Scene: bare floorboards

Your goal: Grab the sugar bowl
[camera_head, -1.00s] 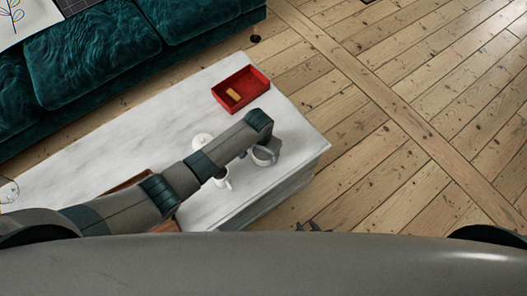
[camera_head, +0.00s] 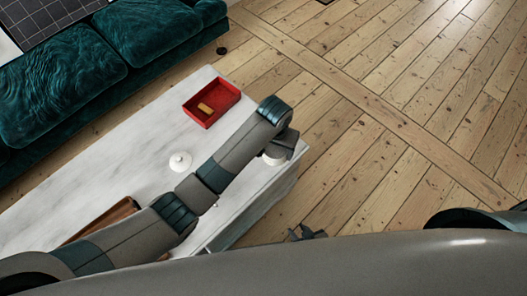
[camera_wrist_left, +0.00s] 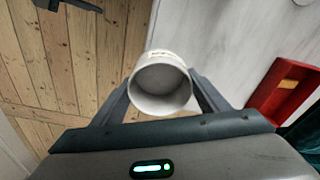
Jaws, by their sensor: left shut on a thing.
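My left gripper (camera_wrist_left: 160,100) is shut on a white round vessel (camera_wrist_left: 162,84), open at the top and empty inside, with small unreadable marks near its rim. I take it for the sugar bowl but cannot be sure. In the head view my left gripper (camera_head: 280,143) is near the table's right end, and the vessel (camera_head: 274,158) shows partly behind my wrist. A small white domed piece with a knob (camera_head: 180,162) stands on the table left of my arm. My right gripper (camera_head: 306,233) is low in the picture over the floor, its fingers apart and empty.
The white marble table (camera_head: 150,130) bears a red tray (camera_head: 190,108) with a yellowish block in it. A brown wooden tray (camera_head: 98,220) is partly under my left arm. A teal sofa (camera_head: 70,80) is behind. Floorboards at right are clear.

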